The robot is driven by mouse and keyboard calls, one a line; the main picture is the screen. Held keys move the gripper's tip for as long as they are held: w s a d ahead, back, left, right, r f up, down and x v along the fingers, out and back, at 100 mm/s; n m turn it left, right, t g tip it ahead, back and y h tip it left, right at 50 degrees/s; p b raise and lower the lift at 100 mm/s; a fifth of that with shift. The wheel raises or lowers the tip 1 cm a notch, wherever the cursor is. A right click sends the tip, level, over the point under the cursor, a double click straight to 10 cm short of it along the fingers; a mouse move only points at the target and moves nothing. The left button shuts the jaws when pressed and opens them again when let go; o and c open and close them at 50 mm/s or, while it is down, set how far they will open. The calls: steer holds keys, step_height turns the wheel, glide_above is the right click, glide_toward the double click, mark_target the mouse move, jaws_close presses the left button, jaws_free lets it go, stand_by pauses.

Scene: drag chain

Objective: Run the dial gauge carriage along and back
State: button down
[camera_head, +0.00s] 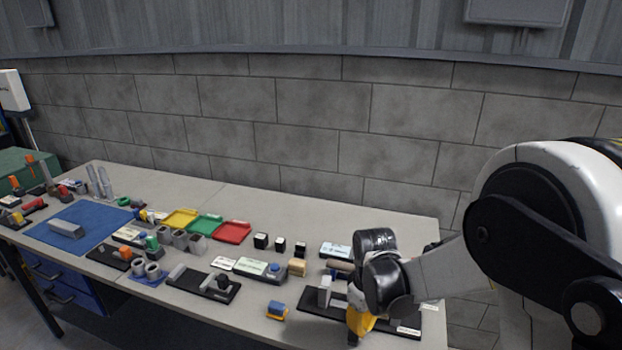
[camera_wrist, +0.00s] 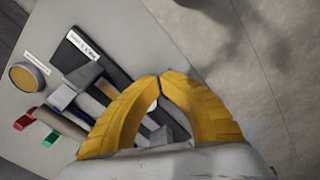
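A dark base plate (camera_head: 312,299) lies at the right front of the bench, with a grey upright block (camera_head: 325,291) on it. The dark plate with grey blocks (camera_wrist: 91,80) also shows in the wrist view, left of and between my fingers. I cannot tell for sure which part is the dial gauge carriage. My yellow gripper (camera_head: 360,322) is low over the right part of this plate. In the wrist view my fingertips (camera_wrist: 160,75) meet, with no held thing visible between them. My wrist and arm hide part of the plate in the head view.
A round amber-faced thing (camera_wrist: 27,77) and rods with red and green ends (camera_wrist: 24,119) lie beside the plate. A blue-topped block (camera_head: 277,309) stands to its left. Red tray (camera_head: 232,231), green tray (camera_head: 205,225) and other fixtures crowd the bench leftward. A block wall stands behind.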

steer(key=shift+w+a, duration=0.35)
steer(key=shift+a, duration=0.7)
steer(key=shift+w+a, duration=0.3)
steer(key=shift+a, duration=0.7)
steer(key=shift+w+a, duration=0.35)
steer(key=shift+a, duration=0.7)
steer(key=shift+d+b, duration=0.15)
steer(key=shift+b, duration=0.15)
steer(key=shift+s+d, duration=0.2)
steer(key=shift+d, duration=0.35)
step_height(320, 180, up, 8)
steer(key=p, duration=0.5)
